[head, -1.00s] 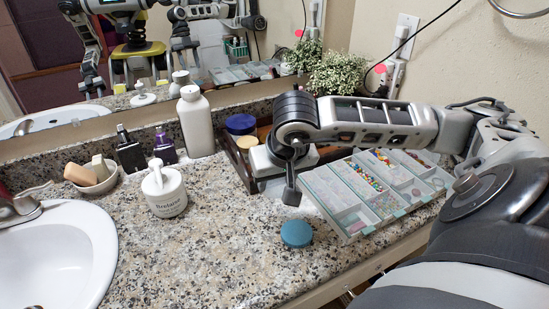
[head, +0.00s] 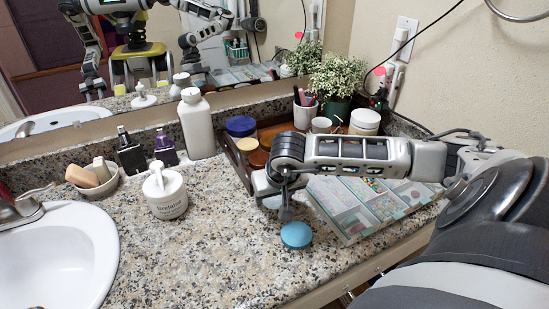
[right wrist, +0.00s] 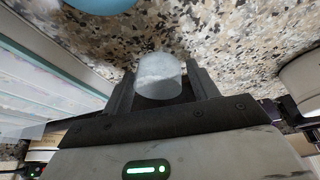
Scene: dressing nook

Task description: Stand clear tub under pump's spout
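The white pump bottle (head: 166,198) stands upright on the counter right of the sink, its pump head (head: 156,174) on top. My right gripper (head: 286,206) is low over the counter, well to the right of the pump, beside the blue disc. In the right wrist view the clear tub (right wrist: 160,76), small and frosted-looking, sits between the two fingers of my right gripper (right wrist: 161,88), which look closed on its sides. In the head view the tub is too small to make out clearly. My left gripper is outside the head view, apart from reflections.
A blue round disc (head: 296,235) lies on the counter just by my right gripper. A divided bead tray (head: 345,228) is under my right forearm. A tall white bottle (head: 196,125) and a soap dish (head: 106,187) stand near the mirror. The counter between pump and disc is clear.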

